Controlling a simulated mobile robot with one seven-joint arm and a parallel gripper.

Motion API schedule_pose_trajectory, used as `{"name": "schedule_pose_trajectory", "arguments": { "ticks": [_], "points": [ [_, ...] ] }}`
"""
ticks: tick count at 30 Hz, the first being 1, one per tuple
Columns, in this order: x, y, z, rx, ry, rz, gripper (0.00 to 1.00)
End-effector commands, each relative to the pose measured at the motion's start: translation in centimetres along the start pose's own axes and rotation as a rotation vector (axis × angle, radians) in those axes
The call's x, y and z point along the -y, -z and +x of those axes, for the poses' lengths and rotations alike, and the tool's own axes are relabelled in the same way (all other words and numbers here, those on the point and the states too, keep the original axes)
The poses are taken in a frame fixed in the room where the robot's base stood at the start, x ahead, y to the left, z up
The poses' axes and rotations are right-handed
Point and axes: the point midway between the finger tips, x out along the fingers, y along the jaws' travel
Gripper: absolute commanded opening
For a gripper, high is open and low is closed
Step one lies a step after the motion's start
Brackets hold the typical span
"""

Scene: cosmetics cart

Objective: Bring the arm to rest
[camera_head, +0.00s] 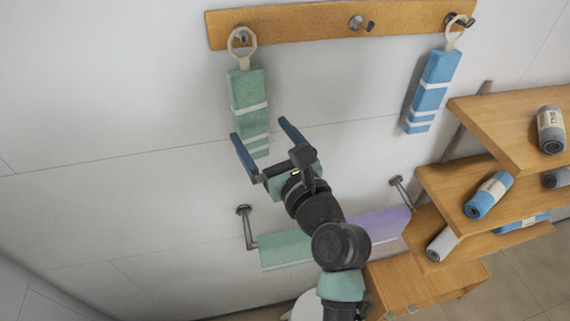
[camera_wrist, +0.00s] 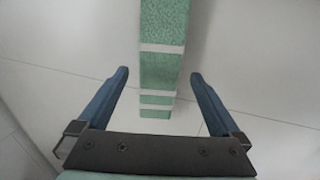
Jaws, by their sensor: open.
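My gripper (camera_head: 262,138) is open and empty, raised in front of the wall near the lower end of a green towel (camera_head: 248,98). The towel has white stripes and hangs by a loop from the left hook of a wooden rack. In the wrist view the green towel (camera_wrist: 163,50) shows between and beyond the two blue fingers of my gripper (camera_wrist: 159,75), with space on both sides. I cannot tell the exact gap in depth. My arm reaches up from the bottom of the head view.
The wooden hook rack (camera_head: 300,26) holds a blue towel (camera_head: 433,90) on its right hook; the middle hook is bare. Wooden shelves (camera_head: 500,125) with rolled towels stand at right. Below, a wall bar carries a green towel (camera_head: 285,250) and a purple towel (camera_head: 385,224).

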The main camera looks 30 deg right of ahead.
Motion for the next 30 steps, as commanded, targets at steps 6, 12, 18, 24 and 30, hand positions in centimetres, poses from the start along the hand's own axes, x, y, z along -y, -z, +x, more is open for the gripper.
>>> {"name": "schedule_pose_trajectory", "arguments": {
  "ticks": [6,12,18,24,30],
  "points": [
    [0.1,0.5,-4.8,-0.003,0.003,0.000,1.00],
    [0.1,0.4,-8.1,-0.002,0.003,-0.001,1.00],
    [0.0,0.2,-9.6,-0.002,0.000,0.000,1.00],
    [0.0,0.1,-9.7,-0.002,0.000,0.000,1.00],
    [-1.6,-2.7,-7.8,0.054,0.004,-0.357,1.00]
  ]
}}
